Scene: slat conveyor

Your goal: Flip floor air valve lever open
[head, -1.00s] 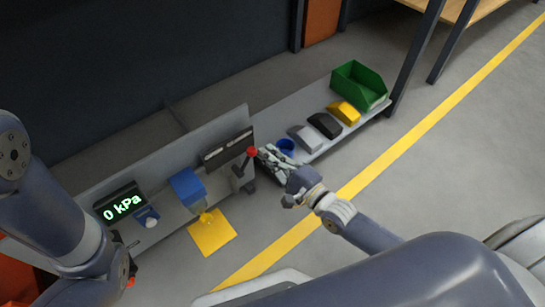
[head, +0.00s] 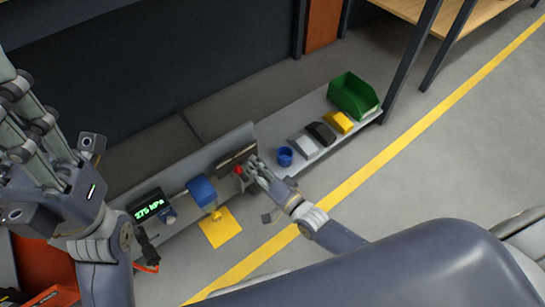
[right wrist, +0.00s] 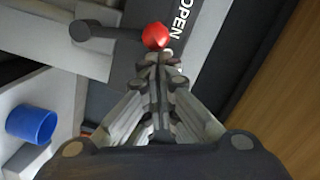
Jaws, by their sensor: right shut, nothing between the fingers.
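The valve lever has a red knob (head: 239,171), low against the dark label plate (head: 236,160) on the floor-level panel. In the right wrist view its grey arm (right wrist: 105,31) lies sideways, with the red knob (right wrist: 155,37) beside the word OPEN. My right gripper (head: 254,161) is shut and empty, its fingertips just right of the knob. In the right wrist view the closed fingertips (right wrist: 160,62) are right by the knob; I cannot tell if they touch. The gauge display (head: 150,207) reads 275 kPa. My left gripper (head: 22,95) is raised at the left, partly cut off.
A blue box-shaped unit (head: 201,190) stands over a yellow floor plate (head: 222,228). A blue cup (head: 285,156), grey, black and yellow blocks and a green bin (head: 353,96) line the shelf to the right. Floor beyond the yellow line is clear.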

